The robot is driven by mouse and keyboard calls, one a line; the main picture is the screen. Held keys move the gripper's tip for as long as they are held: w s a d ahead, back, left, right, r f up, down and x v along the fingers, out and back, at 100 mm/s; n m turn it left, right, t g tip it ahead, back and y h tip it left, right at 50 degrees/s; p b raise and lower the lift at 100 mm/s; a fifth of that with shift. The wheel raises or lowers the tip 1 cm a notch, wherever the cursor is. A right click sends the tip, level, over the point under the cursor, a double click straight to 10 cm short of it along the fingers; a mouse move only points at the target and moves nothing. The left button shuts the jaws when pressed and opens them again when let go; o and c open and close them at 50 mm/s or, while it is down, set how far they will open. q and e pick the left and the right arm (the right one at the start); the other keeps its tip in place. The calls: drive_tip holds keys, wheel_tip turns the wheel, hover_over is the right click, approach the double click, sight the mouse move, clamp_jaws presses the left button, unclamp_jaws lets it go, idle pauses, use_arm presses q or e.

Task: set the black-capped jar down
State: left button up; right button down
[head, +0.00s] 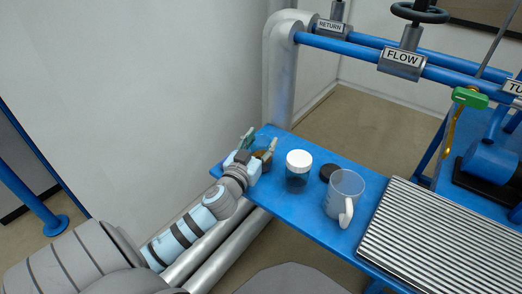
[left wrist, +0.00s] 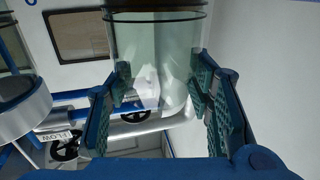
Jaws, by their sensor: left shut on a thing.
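My left gripper (head: 260,141) is shut on a clear glass jar (head: 262,153) with brown contents low in it, at the far left end of the blue table (head: 310,222). In the left wrist view the jar (left wrist: 158,60) stands between the two finger pads (left wrist: 158,85). I see no black cap on this jar. A flat dark disc (head: 328,172), perhaps a loose cap, lies on the table further right. I cannot tell whether the jar's base touches the table. My right gripper is not in view.
A white-capped jar (head: 298,171) with dark contents stands just right of the held jar. A clear mug (head: 344,194) stands further right, beside a ribbed panel (head: 440,240). A silver pipe (head: 280,80) rises behind the table's far corner. The table's front middle is clear.

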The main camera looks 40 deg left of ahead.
use_arm(q)
drive_tip(key=o, duration=1.2)
drive_tip(key=shift+r, duration=0.1)
drive_tip(key=shift+s+d, duration=0.1)
drive_tip(key=shift+s, duration=0.2)
drive_tip(key=v, duration=1.1)
drive_tip(key=shift+s+d+p, duration=0.1)
drive_tip(key=shift+s+p, duration=0.1)
drive_tip(key=shift+p, duration=0.1)
